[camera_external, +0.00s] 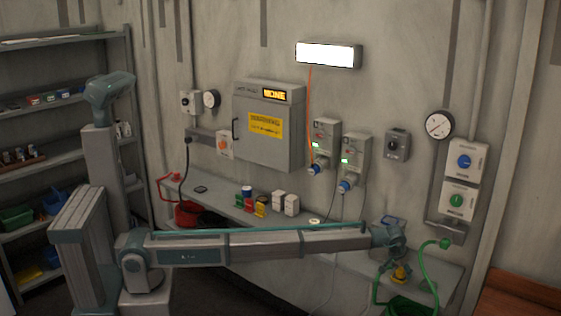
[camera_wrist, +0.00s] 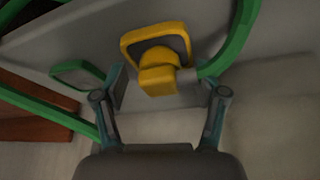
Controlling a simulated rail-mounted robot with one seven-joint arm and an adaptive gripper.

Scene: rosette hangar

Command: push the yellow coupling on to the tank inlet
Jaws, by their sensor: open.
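In the external view the coupling (camera_external: 400,273) is small, near the right end of the bench, just below my gripper (camera_external: 396,258). I cannot make out which part is the tank inlet.
The grey bench (camera_external: 330,237) runs along the wall and carries several small coloured items. A green hose loop (camera_external: 427,268) hangs near my gripper on the right. A gauge (camera_external: 439,124) and switch boxes are on the wall above. Orange-brown boards (camera_external: 520,296) lie at lower right.

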